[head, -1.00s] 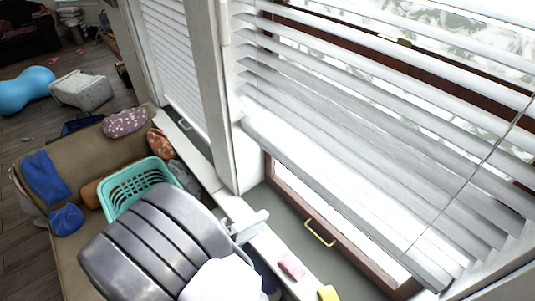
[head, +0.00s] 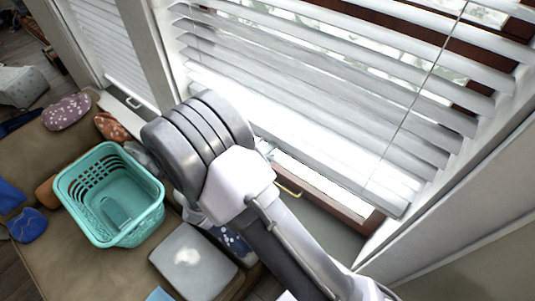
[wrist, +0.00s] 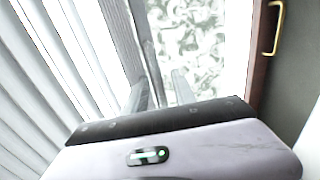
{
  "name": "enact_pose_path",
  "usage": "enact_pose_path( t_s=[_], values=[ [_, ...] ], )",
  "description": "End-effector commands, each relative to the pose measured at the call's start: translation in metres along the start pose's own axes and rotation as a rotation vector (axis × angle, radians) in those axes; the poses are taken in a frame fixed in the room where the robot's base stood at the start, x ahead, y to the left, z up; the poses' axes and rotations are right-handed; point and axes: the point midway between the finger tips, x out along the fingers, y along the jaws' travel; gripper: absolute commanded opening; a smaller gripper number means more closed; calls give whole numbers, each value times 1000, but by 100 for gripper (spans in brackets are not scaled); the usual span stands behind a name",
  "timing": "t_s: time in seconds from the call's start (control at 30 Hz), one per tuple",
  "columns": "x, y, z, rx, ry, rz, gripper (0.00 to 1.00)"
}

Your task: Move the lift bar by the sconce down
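The white window blind (head: 340,95) hangs partly lowered, and its bottom bar (head: 388,203) slants across the window just above the sill. In the wrist view, blind slats (wrist: 45,60) fill the left side, and a grey bar edge (wrist: 146,45) runs down toward my fingers. My gripper (wrist: 160,90) has its fingers apart, with the bar edge close to the left finger; I cannot tell whether they touch. In the head view, my wrist and arm hide most of the gripper (head: 265,150). No sconce shows.
A brass handle (head: 288,189) sits on the brown lower window frame; it also shows in the wrist view (wrist: 276,28). A teal basket (head: 112,190), cushions and a grey box (head: 193,262) lie on the bench at left. A wall edge (head: 450,220) stands at right.

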Motion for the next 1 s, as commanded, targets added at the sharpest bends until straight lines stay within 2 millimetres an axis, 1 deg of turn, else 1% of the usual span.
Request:
enact_pose_path(
  t_s=[0.17, 0.3, 0.33, 1.0],
  values=[
    [0, 0, 0, 0, 0, 0, 32],
    [0, 0, 0, 0, 0, 0, 4],
    [0, 0, 0, 0, 0, 0, 0],
    [-1, 0, 0, 0, 0, 0, 0]
  ],
)
